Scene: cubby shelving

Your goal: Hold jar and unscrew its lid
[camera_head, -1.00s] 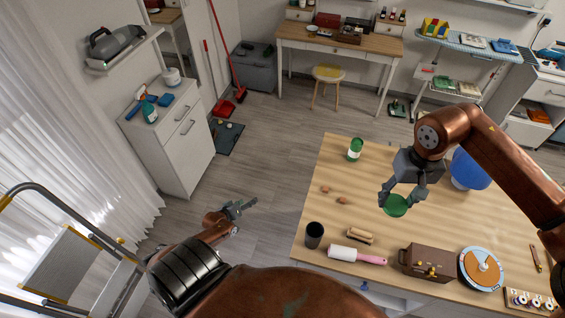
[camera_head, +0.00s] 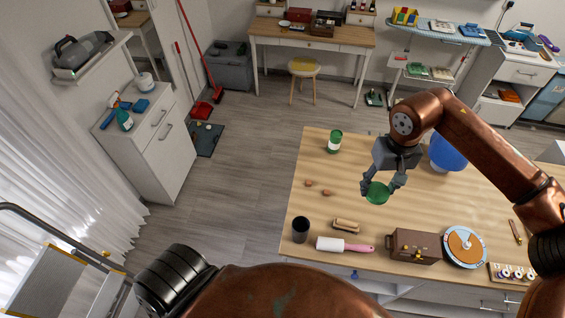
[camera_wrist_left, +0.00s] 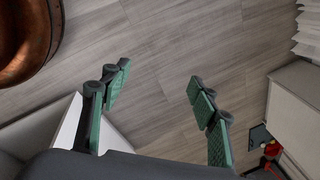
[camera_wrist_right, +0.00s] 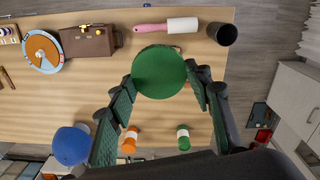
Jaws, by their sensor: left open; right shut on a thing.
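My right gripper (camera_head: 379,187) is shut on a round green lid (camera_head: 376,194) above the wooden table. In the right wrist view, the lid (camera_wrist_right: 159,72) sits between the fingertips with its flat face toward the camera. I cannot tell whether a jar body is under it. A green jar with a white label (camera_head: 334,142) stands upright on the table's far left part; it also shows in the right wrist view (camera_wrist_right: 183,137), beside an orange jar (camera_wrist_right: 129,139). My left gripper (camera_wrist_left: 158,75) is open and empty, over the floor; it is out of the head view.
A white cabinet (camera_head: 160,150) stands at left. The table's middle is fairly clear.

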